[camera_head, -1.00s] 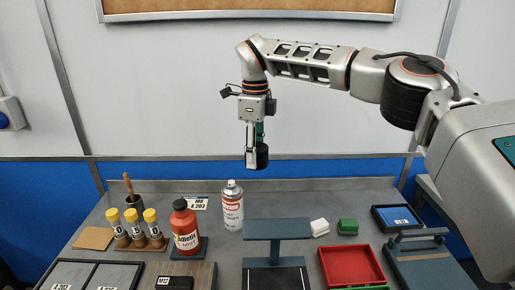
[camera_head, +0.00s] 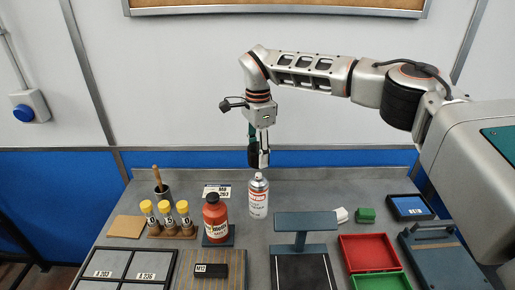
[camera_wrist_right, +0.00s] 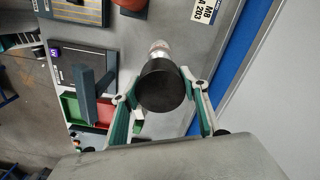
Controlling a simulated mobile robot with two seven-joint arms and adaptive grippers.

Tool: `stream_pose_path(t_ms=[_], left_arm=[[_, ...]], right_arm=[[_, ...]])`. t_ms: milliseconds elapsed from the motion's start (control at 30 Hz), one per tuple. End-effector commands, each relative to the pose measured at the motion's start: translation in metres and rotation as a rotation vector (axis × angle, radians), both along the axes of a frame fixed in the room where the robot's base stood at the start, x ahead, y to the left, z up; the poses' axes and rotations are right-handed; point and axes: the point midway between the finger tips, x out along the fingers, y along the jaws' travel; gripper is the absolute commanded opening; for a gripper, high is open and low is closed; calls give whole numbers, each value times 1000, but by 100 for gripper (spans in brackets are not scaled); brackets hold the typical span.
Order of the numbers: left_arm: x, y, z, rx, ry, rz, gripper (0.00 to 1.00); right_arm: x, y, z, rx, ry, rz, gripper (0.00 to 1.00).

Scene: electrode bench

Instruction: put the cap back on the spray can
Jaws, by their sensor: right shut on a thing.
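The spray can (camera_head: 258,200), white with red print and a bare metal top, stands upright on the grey bench. My right gripper (camera_head: 259,158) is shut on the black cap (camera_head: 252,157) and holds it just above the can's top. A small gap seems to show between them. In the right wrist view the cap (camera_wrist_right: 165,88) sits between the green and grey fingers, and part of the can (camera_wrist_right: 159,48) shows beyond it; the cap hides the rest. My left gripper is not in view.
A red bottle (camera_head: 215,219) stands close left of the can, with yellow-capped vials (camera_head: 166,210) further left. A blue-grey raised stand (camera_head: 305,222) is close on the right. A red tray (camera_head: 345,252) lies further right. The wall is behind.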

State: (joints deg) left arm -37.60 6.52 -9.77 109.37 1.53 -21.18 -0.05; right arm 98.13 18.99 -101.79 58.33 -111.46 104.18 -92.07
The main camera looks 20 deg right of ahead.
Motion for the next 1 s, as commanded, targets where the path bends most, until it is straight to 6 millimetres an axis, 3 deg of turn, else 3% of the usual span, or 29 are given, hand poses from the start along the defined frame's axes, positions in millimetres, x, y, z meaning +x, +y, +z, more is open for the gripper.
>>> stream_pose_path(t_ms=[600,1000], left_arm=[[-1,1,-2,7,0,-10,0],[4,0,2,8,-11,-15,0]], right_arm=[[0,0,-50,1,1,-3,35],[0,0,-58,1,1,-3,35]])
